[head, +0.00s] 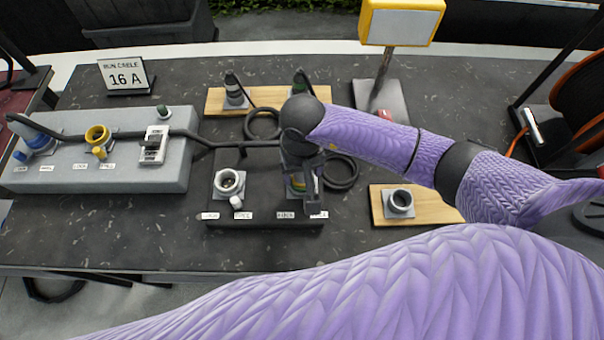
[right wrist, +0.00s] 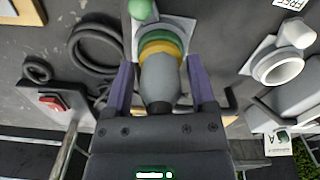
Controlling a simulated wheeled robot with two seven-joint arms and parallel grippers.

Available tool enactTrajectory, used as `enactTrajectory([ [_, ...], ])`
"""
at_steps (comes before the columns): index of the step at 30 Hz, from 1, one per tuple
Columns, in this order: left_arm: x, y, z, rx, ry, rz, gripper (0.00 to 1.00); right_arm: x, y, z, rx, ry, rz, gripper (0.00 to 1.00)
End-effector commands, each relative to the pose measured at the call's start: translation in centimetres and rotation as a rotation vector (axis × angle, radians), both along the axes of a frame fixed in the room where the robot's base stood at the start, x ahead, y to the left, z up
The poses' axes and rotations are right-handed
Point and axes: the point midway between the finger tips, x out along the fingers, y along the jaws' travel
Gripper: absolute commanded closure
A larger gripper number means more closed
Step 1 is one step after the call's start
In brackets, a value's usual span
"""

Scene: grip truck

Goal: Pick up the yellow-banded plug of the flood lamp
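The plug with the yellow band (right wrist: 160,48) is grey and sits in a square grey socket with a green knob beside it. In the head view a bit of its yellow band (head: 294,186) shows beside my gripper, which hides most of it. My right gripper (right wrist: 160,66) is around the plug, one finger on each side, with thin gaps between fingers and plug. It also shows in the head view (head: 308,188), pointing down over the dark board. The flood lamp (head: 402,23), yellow-framed, stands at the back right. My left gripper is not in view.
The dark board (head: 262,220) also carries a white-ringed socket (head: 230,182) at left. Black cable coils (head: 341,172) lie near the gripper. A grey block (head: 90,180) with several connectors is at left. A wooden board (head: 377,206) with a socket is at right.

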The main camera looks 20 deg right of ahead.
Motion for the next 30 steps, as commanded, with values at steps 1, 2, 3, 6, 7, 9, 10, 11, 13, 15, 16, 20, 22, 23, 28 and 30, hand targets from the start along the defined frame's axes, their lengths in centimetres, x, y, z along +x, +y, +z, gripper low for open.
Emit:
enactTrajectory([
  [1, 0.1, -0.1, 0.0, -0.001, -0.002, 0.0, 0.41, 0.0, 0.0, 0.0, 0.0, 0.0, 0.0, 0.4],
  [2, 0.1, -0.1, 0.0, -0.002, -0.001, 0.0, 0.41, 0.0, 0.0, 0.0, 0.0, 0.0, 0.0, 0.47],
  [3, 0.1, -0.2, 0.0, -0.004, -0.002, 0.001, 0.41, 0.0, 0.0, 0.0, 0.0, 0.0, 0.0, 0.55],
  [6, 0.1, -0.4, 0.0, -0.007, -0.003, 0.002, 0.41, 0.0, 0.0, 0.0, 0.0, 0.0, 0.0, 0.76],
  [7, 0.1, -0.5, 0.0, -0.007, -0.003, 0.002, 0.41, 0.0, 0.0, 0.0, 0.0, 0.0, -0.001, 0.83],
  [9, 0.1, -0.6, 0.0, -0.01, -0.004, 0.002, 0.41, 0.0, 0.0, 0.0, 0.0, 0.0, -0.001, 0.97],
  [10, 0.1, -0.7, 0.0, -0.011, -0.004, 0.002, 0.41, 0.0, 0.0, 0.0, 0.0, 0.0, -0.001, 1.0],
  [11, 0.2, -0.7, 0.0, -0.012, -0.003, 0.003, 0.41, 0.0, 0.0, 0.0, 0.0, 0.0, -0.001, 1.0],
  [13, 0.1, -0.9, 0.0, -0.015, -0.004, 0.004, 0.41, 0.0, 0.0, 0.0, 0.001, 0.0, -0.001, 1.0],
  [15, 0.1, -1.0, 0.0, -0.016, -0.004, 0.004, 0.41, 0.0, 0.0, 0.0, 0.001, 0.0, -0.001, 1.0],
  [16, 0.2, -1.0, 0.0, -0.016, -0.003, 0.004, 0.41, 0.0, 0.0, 0.1, 0.001, -0.001, -0.001, 1.0],
  [20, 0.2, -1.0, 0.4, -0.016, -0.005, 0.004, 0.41, 0.1, 0.0, 1.9, 0.0, -0.005, 0.0, 1.0],
  [22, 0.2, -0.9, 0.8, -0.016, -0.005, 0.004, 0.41, 0.2, 0.0, 3.9, 0.001, -0.007, 0.0, 1.0],
  [23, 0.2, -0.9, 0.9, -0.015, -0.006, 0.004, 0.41, 0.2, 0.0, 4.8, 0.001, -0.008, 0.001, 1.0],
  [28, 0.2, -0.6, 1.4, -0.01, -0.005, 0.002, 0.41, 0.1, 0.0, 8.7, 0.001, -0.005, 0.0, 1.0],
  [30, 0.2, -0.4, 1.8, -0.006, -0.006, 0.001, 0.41, 0.1, 0.0, 10.2, 0.001, -0.004, 0.0, 1.0],
])
